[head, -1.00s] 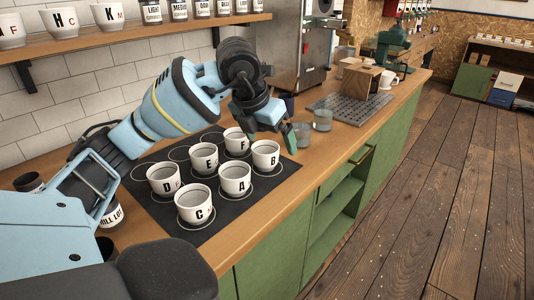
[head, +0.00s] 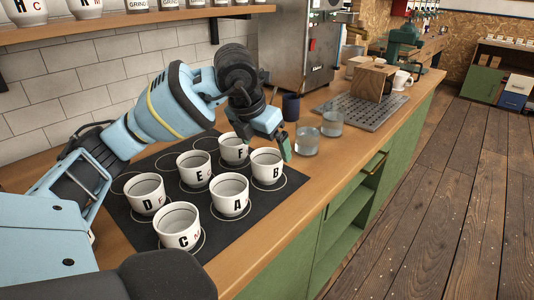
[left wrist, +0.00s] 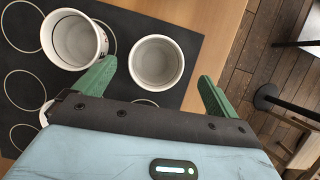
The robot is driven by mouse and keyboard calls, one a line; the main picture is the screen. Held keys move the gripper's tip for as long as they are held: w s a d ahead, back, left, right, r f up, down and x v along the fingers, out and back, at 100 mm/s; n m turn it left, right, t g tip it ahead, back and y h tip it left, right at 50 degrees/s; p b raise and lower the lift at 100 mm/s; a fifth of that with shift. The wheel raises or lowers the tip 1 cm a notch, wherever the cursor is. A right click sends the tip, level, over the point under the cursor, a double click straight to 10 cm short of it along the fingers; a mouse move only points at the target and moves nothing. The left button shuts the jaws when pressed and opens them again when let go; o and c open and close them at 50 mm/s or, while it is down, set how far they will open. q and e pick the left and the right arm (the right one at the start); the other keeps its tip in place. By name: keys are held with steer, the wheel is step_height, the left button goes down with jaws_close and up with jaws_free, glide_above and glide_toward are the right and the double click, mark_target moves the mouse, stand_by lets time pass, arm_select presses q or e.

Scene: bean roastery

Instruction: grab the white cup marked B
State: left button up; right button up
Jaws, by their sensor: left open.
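The white cup marked B (head: 266,168) stands upright on the black mat (head: 243,226), at its right side near the counter edge. My left gripper (head: 279,148) is open and just above and behind this cup, with one green finger near its right rim. In the left wrist view, the open gripper (left wrist: 157,76) has a white cup (left wrist: 157,62) ahead of it, in the gap between its green fingers. By its place this seems to be cup B; its letter is hidden there. My right gripper is not in view.
Cup A (head: 230,196), cup F (head: 233,149), cup E (head: 194,169), cup D (head: 146,195) and cup C (head: 178,228) crowd the mat. Two glasses (head: 307,142) stand close behind the gripper. A grey drip tray (head: 358,111) lies farther back.

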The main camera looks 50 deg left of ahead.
mark_target(269, 162)
arm_select(q)
steer(key=shift+s+a+x, duration=0.1)
steer(key=shift+s+x, duration=0.05)
steer(key=shift+x, duration=1.65)
steer(key=shift+s+a+x, duration=0.1)
steer(key=shift+x, duration=1.7)
steer(key=shift+f, duration=0.1)
steer(key=c, duration=1.2)
